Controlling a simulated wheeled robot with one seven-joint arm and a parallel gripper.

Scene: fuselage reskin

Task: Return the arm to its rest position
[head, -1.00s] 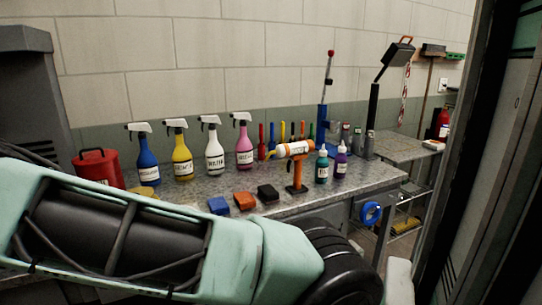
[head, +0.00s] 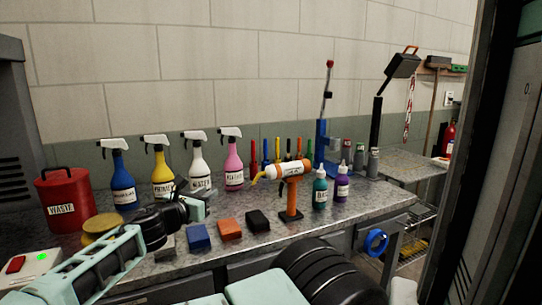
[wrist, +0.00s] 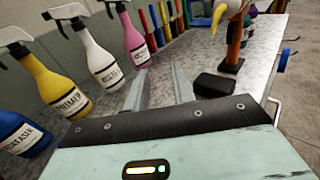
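My arm (head: 85,275) reaches from the lower left of the head view over the left part of the workbench. My gripper (head: 192,200) is in front of the yellow and white spray bottles, and its fingers are small and partly unclear there. In the wrist view my gripper (wrist: 160,85) shows two pale fingers spread apart with bare bench top between them. Nothing is held. The black block (wrist: 215,85) lies just right of the fingers in that view, apart from them.
The workbench (head: 330,222) holds a red waste can (head: 68,200), several spray bottles (head: 122,180), blue (head: 199,237), orange (head: 230,228) and black (head: 258,221) blocks, an orange dispenser on a stand (head: 291,190) and two small bottles (head: 320,188). A dark cabinet frame (head: 490,150) stands at right.

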